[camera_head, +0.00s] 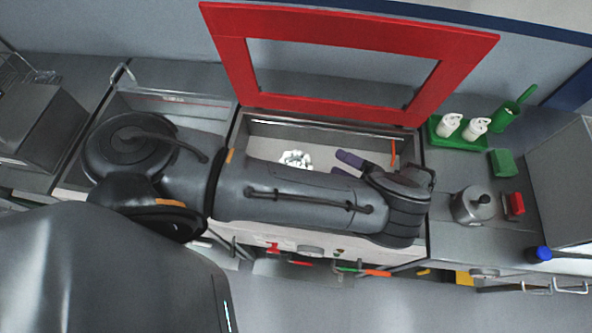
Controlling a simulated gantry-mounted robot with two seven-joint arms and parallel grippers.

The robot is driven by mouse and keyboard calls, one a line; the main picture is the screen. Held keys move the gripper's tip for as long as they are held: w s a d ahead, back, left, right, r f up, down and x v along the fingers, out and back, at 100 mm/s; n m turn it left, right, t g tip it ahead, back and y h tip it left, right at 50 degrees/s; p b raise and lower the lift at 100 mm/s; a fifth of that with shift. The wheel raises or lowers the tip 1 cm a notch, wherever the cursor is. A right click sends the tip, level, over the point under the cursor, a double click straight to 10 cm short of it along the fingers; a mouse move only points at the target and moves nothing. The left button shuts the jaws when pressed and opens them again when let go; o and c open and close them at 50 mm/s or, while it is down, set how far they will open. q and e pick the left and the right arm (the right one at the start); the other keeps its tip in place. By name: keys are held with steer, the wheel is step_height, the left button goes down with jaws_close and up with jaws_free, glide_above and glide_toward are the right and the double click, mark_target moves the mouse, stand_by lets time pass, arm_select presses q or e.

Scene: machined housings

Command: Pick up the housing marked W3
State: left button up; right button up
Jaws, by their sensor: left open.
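A pale, irregular metal or white part (295,160) lies in the open bin below the red frame; it may be a housing, but no W3 mark can be read. My left gripper (337,163) is over the bin, to the right of this part and apart from it. Its two dark purple fingers point left toward the part, are spread, and hold nothing. My left arm covers the front of the bin and may hide other parts. My right gripper is not in view.
The red-framed lid (232,70) stands raised behind the bin. On the right counter are a green tray (440,140) with two white bottle-like items, a green cup (506,115), a grey round pot (473,208) and a blue-capped item (543,253). A grey box stands far left.

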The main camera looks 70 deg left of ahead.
arm_select(q)
step_height(320, 180, down, 16)
steer(key=b, duration=1.5)
steer(key=p+x, duration=0.4)
steer(key=x, duration=0.3)
steer(key=shift+a, duration=0.25)
steer(key=shift+s+f, duration=0.1)
jaws_close()
